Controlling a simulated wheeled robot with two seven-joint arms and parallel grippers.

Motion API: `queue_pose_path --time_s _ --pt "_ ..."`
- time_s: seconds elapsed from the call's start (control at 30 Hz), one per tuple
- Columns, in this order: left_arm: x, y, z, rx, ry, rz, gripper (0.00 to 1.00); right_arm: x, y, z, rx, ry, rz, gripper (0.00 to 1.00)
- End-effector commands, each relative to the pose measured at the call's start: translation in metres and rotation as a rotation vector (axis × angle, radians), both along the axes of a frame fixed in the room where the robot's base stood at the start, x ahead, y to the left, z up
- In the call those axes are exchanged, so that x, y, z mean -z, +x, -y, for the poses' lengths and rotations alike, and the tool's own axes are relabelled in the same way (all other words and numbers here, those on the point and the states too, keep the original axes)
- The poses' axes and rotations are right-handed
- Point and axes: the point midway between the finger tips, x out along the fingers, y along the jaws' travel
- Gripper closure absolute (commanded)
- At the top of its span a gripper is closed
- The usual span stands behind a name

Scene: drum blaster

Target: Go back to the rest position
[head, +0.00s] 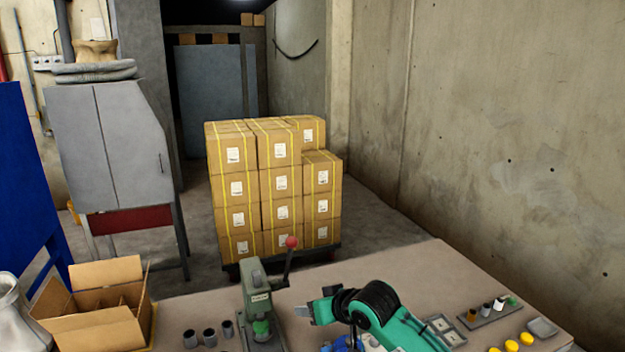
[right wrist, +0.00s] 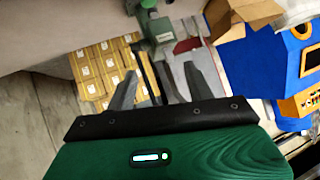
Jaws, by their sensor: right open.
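My right arm is green with a black cable coil and reaches in from the lower right over the table (head: 420,275). Its gripper (head: 303,311) points left, just right of a green bench press (head: 258,305) with a red-knobbed lever. In the right wrist view the two grey fingers of the right gripper (right wrist: 160,70) are spread apart, with nothing between them. The press also shows beyond the fingers in that view (right wrist: 158,28). My left gripper is not in view.
An open cardboard box (head: 95,305) stands at the left. Small dark cups (head: 210,337) stand left of the press. Trays (head: 490,312) and yellow round pieces (head: 512,345) lie at the right. Stacked cartons (head: 270,190) stand behind the table. The table's back right is clear.

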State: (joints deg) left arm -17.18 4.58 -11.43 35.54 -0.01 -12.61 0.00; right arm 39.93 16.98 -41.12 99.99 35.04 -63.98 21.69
Motion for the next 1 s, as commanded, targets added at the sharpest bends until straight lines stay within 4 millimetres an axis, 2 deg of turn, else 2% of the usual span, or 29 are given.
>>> queue_pose_path --time_s 0.03,0.2,0.5,0.8,1.0 --pt "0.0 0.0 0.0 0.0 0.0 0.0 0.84 0.016 -0.016 0.002 -0.001 -0.001 -0.017 0.47" --pt "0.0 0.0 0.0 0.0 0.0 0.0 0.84 0.056 -0.06 0.015 0.014 -0.025 -0.059 0.47" --pt "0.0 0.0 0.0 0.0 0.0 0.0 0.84 0.115 -0.143 0.057 0.081 -0.086 -0.145 0.47" --pt "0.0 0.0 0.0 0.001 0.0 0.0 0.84 0.16 -0.237 0.117 0.182 -0.192 -0.262 0.47" --pt "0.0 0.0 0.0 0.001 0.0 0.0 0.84 0.178 -0.302 0.161 0.251 -0.283 -0.352 0.47"
